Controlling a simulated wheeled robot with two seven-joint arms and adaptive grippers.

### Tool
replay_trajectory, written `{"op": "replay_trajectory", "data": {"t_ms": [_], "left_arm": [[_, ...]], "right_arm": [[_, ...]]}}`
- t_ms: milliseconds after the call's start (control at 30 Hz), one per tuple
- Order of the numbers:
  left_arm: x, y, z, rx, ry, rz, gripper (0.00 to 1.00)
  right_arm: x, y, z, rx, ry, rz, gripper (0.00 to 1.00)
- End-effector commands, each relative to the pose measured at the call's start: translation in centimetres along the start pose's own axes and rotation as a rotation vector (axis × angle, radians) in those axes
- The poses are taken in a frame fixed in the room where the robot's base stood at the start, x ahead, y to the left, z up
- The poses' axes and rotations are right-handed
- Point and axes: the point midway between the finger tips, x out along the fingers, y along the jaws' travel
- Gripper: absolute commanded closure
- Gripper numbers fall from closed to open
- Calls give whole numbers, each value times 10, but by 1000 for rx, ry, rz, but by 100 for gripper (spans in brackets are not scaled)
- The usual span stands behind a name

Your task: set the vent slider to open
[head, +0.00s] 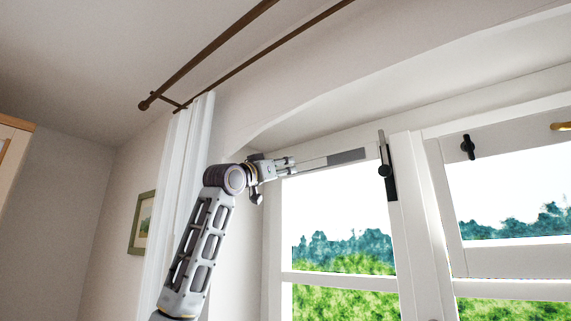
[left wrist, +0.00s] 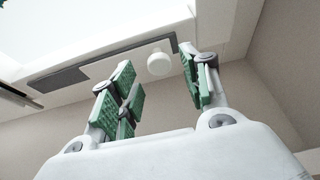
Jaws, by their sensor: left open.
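The vent (head: 347,156) is a long narrow strip along the top of the left window's frame, with a dark grey part at its right and a pale part at its left. In the left wrist view the dark grey part (left wrist: 60,82) is at the left. A round white knob (left wrist: 159,63), which looks like the slider's knob, shows between the finger pads in the picture. My left gripper (head: 288,165) is open at the vent's left end, with green pads (left wrist: 160,78) on either side of the knob. I see no clear contact. My right gripper is not in view.
White curtains (head: 190,140) hang close to my left arm, under dark curtain rods (head: 215,45). A framed picture (head: 142,222) is on the left wall.

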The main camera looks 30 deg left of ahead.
Motion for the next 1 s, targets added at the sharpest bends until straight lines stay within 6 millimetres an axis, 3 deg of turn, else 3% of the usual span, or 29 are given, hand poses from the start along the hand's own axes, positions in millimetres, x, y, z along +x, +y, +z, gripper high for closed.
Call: {"op": "replay_trajectory", "data": {"t_ms": [300, 700, 1000], "left_arm": [[22, 0, -1, 0, 0, 0, 53], [24, 0, 0, 0, 0, 0, 53], [24, 0, 0, 0, 0, 0, 92]], "right_arm": [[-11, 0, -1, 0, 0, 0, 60], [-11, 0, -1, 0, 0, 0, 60], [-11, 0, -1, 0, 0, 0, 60]]}}
